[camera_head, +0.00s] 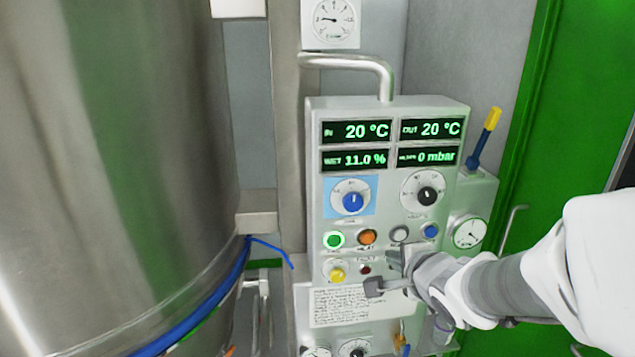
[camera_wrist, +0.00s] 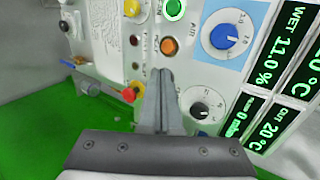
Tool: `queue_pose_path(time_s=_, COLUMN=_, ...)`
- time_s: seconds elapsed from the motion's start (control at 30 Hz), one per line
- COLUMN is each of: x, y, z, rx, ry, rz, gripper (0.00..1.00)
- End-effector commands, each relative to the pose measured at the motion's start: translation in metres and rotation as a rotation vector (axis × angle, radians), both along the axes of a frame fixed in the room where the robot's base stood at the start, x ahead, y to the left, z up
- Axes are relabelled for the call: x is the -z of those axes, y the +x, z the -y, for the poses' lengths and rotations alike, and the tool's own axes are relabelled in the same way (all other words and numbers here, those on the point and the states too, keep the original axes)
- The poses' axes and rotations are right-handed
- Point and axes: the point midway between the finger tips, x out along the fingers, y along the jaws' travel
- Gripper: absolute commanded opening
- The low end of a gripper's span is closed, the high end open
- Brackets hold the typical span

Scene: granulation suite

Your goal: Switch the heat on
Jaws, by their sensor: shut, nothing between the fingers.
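The control panel (camera_head: 316,180) fills the middle of the head view. An orange button (camera_head: 367,237) labelled HEAT sits right of a green button (camera_head: 334,240) with a bright ring. The orange button looks dull. In the wrist view the orange button (camera_wrist: 169,45) is just beyond the fingertips, with the green button (camera_wrist: 174,9) further off. My gripper (camera_head: 396,258) is shut and empty, in front of the panel, low and right of the orange button. In the wrist view its fingers (camera_wrist: 164,75) lie together. I cannot tell their distance from the panel.
Readouts (camera_head: 367,131) show 20 °C in and out, 11.0 % and 0 mbar. A blue knob (camera_head: 353,202), black knob (camera_head: 427,196), grey button (camera_head: 400,234), blue button (camera_head: 430,231) and yellow button (camera_head: 337,274) are close by. A large steel vessel (camera_head: 110,150) stands left.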

Motion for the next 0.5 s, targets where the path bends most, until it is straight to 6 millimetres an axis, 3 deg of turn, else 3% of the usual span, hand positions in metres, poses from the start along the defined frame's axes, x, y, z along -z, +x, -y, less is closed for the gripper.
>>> queue_pose_path(time_s=0.17, x=0.018, y=0.021, z=-0.002, rx=0.000, ry=0.002, rz=-0.003, gripper=0.00)
queue_pose_path(time_s=0.5, x=0.053, y=0.080, z=-0.009, rx=-0.001, ry=0.002, rz=-0.003, gripper=0.00)
